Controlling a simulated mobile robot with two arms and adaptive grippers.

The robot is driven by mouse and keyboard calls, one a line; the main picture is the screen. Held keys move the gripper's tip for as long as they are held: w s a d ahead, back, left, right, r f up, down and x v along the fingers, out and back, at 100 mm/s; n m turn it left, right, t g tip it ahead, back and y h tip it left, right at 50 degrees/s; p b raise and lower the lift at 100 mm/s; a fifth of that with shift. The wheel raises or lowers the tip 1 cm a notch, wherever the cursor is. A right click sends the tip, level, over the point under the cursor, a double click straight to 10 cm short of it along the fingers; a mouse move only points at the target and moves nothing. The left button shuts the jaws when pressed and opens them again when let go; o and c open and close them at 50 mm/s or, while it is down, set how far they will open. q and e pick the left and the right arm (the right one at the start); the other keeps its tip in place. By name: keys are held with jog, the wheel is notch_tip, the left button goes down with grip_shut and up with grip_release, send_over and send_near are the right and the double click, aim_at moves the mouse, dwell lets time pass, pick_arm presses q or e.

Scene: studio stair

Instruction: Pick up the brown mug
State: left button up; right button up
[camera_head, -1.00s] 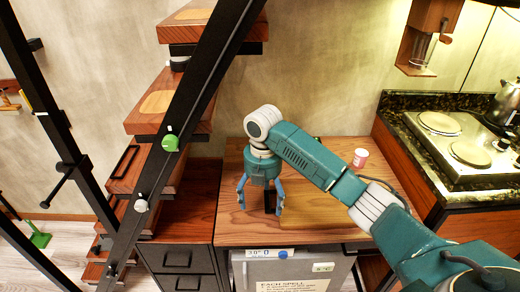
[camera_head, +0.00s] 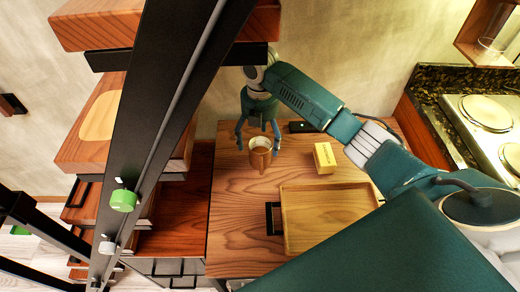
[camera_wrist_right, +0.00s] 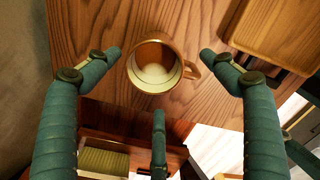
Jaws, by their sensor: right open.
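The brown mug (camera_head: 260,158) stands upright on the wooden counter, near its back left part in the head view. Its open top shows a pale inside in the right wrist view (camera_wrist_right: 157,72), with the handle toward the right. My right gripper (camera_head: 258,142) is open just above and behind the mug in the head view. In the wrist view its fingers (camera_wrist_right: 160,58) are spread on either side of the mug, with gaps to it, and a third finger shows below it. My left gripper is not in view.
A wooden tray (camera_head: 330,215) lies at front right on the counter (camera_head: 235,225), beside a black item (camera_head: 273,218). A yellow box (camera_head: 324,158) stands right of the mug. A black device (camera_head: 303,126) lies behind it. The staircase's black beam (camera_head: 165,120) rises at left.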

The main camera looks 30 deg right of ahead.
aim_at(260, 147)
jog(key=shift+s+f, duration=0.2)
jog(key=shift+f, duration=1.3)
jog(key=f, duration=0.1)
jog(key=f+p, duration=0.1)
jog(key=f, duration=0.2)
jog(key=shift+w+f, duration=0.15)
jog(key=shift+w, duration=0.2)
jog(key=shift+f, duration=0.6)
jog(key=shift+c, duration=1.3)
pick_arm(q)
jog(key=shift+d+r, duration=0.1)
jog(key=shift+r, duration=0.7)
pick_arm(e)
jog(key=c, duration=1.5)
jog(key=shift+r, duration=0.1)
